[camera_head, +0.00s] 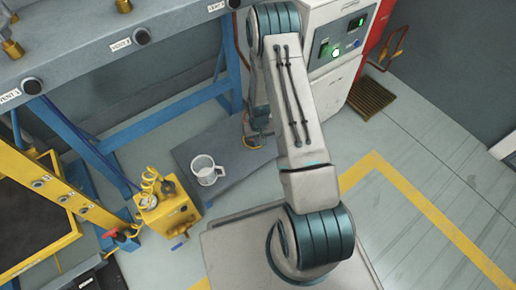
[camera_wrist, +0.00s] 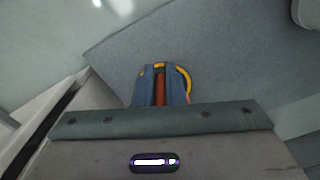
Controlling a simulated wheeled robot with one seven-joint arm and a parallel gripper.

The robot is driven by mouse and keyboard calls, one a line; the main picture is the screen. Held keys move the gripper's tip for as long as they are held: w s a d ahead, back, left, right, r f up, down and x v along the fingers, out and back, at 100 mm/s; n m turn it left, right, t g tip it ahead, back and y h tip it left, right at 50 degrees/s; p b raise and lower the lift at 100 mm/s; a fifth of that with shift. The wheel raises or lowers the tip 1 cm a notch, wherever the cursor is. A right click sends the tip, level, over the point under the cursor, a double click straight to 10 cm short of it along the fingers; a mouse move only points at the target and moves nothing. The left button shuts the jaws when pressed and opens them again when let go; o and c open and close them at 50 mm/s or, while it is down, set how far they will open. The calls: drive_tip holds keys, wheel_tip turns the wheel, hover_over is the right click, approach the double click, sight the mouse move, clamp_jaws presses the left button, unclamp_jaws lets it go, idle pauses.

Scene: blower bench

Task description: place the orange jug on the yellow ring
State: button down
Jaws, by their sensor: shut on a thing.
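My gripper (camera_wrist: 160,75) is shut on an orange thing (camera_wrist: 160,90), taken to be the orange jug; only a narrow strip of it shows between the blue-grey fingers in the wrist view. A yellow curved band, the yellow ring (camera_wrist: 187,78), shows beyond and right of the fingers. The fingers and jug hide the rest of it. I cannot tell whether the jug touches the ring or the mat. In the head view, my gripper (camera_head: 259,137) is low over the mat's right part, partly behind the arm, with a small yellow arc (camera_head: 245,142) beside it.
The dark grey mat (camera_head: 232,165) lies on the floor. A white jug (camera_head: 206,170) stands on its left part. A yellow box (camera_head: 166,212) with a coiled hose is left of the mat. A blue-legged bench stands behind, and a white cabinet (camera_head: 335,85) at the back right.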

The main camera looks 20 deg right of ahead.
drive_tip(key=shift+w+f, duration=0.2)
drive_tip(key=shift+f+b, duration=1.25)
drive_tip(key=shift+f, duration=0.7)
drive_tip(key=c, duration=1.5)
unclamp_jaws()
drive_tip(key=shift+f, duration=0.1)
wheel_tip(320, 180, up, 12)
drive_tip(key=p, duration=0.5)
drive_tip(key=shift+s, duration=0.1)
